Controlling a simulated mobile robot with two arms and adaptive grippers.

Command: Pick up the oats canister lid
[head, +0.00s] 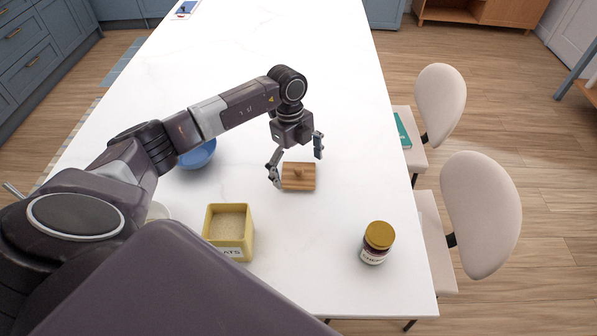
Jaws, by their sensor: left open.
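The oats canister lid (299,177) is a square wooden lid with a small knob, lying on the white table. The yellow oats canister (229,228) stands open nearer to me, with pale oats inside and a partly hidden label. My left gripper (297,163) is open just above the lid. One finger is at the lid's left edge and the other is above its far right side. I cannot tell whether either finger touches it. My right gripper is not in view.
A jar (376,243) with a gold cap stands to the right on the table (330,255). A blue bowl (198,155) is partly hidden behind my left arm. Pale chairs (478,215) line the right edge. The far table is mostly clear.

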